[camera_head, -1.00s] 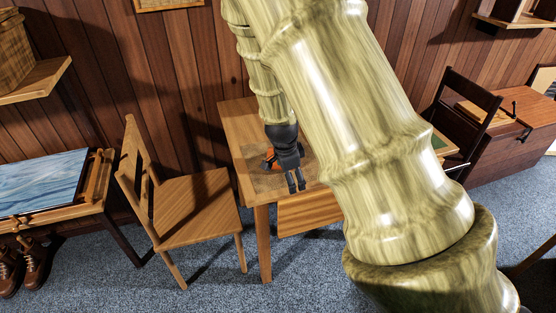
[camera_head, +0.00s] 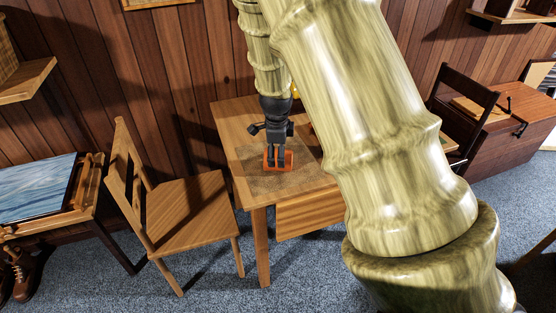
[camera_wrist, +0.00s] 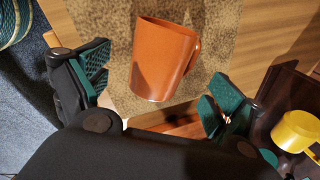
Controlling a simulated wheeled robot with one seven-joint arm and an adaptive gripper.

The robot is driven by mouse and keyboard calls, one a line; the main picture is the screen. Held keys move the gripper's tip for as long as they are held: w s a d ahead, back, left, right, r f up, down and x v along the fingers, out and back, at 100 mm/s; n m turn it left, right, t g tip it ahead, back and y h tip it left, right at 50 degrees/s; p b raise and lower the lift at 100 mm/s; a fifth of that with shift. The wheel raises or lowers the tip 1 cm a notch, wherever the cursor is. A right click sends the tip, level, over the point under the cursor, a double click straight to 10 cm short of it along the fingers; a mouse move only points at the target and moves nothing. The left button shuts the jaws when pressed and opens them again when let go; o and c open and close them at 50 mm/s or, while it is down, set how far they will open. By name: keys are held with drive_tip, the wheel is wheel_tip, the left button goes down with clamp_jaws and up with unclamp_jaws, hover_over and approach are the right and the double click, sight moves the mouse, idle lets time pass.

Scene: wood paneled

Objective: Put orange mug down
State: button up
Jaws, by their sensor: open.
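The orange mug (camera_wrist: 163,62) is on the brown mat (camera_wrist: 110,35) in the wrist view, between and beyond my open fingers, with its handle to the right. In the head view the orange mug (camera_head: 286,161) shows partly behind my gripper (camera_head: 272,131), on the mat (camera_head: 262,183) on the wooden table (camera_head: 233,115). My gripper (camera_wrist: 155,95) is open, its green pads spread wide and apart from the mug. The mug's exact contact with the mat is hard to see.
A yellow mug (camera_wrist: 297,131) is at the right in the wrist view, beside a dark surface. A wooden chair (camera_head: 190,210) stands left of the table. A dark chair (camera_head: 462,105) stands to its right. Wood-paneled wall rises behind.

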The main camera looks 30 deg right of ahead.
drive_tip(key=shift+p+x, duration=0.3)
drive_tip(key=shift+x, duration=2.2)
drive_tip(key=shift+a+f, duration=0.1)
drive_tip(key=shift+f, duration=0.2)
drive_tip(key=c, duration=1.4)
drive_tip(key=shift+r, duration=0.15)
